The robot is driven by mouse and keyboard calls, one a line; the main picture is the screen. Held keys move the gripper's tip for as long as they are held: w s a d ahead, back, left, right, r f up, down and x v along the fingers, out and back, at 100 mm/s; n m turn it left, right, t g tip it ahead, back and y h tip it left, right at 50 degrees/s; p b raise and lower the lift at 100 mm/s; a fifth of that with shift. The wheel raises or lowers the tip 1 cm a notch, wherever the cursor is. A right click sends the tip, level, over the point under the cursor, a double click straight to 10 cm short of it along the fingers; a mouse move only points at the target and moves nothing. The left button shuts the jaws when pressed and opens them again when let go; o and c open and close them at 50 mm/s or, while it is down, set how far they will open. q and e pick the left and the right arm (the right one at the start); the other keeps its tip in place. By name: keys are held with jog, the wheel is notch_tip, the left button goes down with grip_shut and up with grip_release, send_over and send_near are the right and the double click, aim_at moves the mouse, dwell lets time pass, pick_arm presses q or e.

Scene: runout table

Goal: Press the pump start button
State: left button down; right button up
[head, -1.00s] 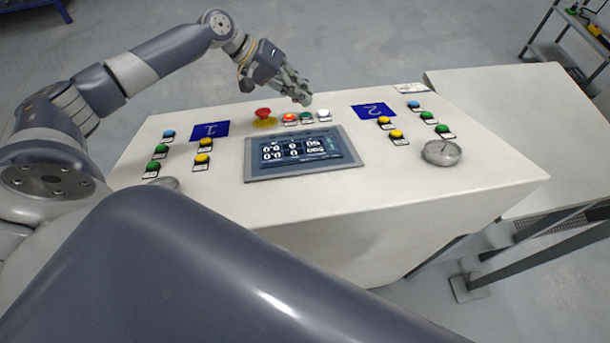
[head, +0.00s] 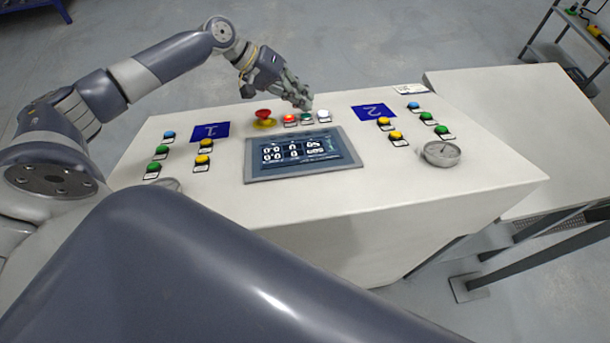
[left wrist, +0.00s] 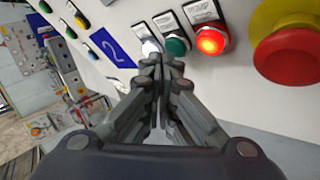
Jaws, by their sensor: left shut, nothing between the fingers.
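A row of small buttons stands at the far edge of the console (head: 330,200): a lit red button (head: 290,120), a green button (head: 306,118) and a white button (head: 323,116). In the left wrist view, the lit red button (left wrist: 210,40) has a label that seems to read "PUMP"; the other labels are too small to read surely. The green button (left wrist: 177,46) and white button (left wrist: 150,47) lie just beyond my fingertips. My left gripper (head: 304,105) is shut and empty, its tips close above the green button. Contact cannot be told. My right gripper is out of view.
A red mushroom button (head: 264,113) on a yellow base stands left of the row. A display screen (head: 303,152) lies in front. Colored buttons and blue signs marked 1 (head: 210,131) and 2 (head: 374,112) flank it. A round gauge (head: 441,152) sits at right.

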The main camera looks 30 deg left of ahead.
pick_arm(q)
jog(key=shift+s+d+f, duration=0.1)
jog(key=shift+s+f, duration=0.05)
jog(key=shift+f, duration=0.2)
dwell(0.4)
jog(key=shift+r, duration=0.1)
jog(key=shift+w+r+p, duration=0.25)
jog(key=shift+r+p, duration=0.4)
jog(key=shift+a+r, duration=0.1)
jog(key=shift+a, duration=0.15)
jog(key=shift+w, duration=0.1)
jog(key=r+p, duration=0.1)
jog(key=w+a+r+p, duration=0.1)
jog(key=r, duration=0.1)
jog(key=w+r+p, duration=0.1)
jog(key=r, duration=0.1)
jog(key=shift+a+r+p, duration=0.2)
jog(key=shift+a+p, duration=0.05)
jog(key=shift+p, duration=0.05)
dwell(0.8)
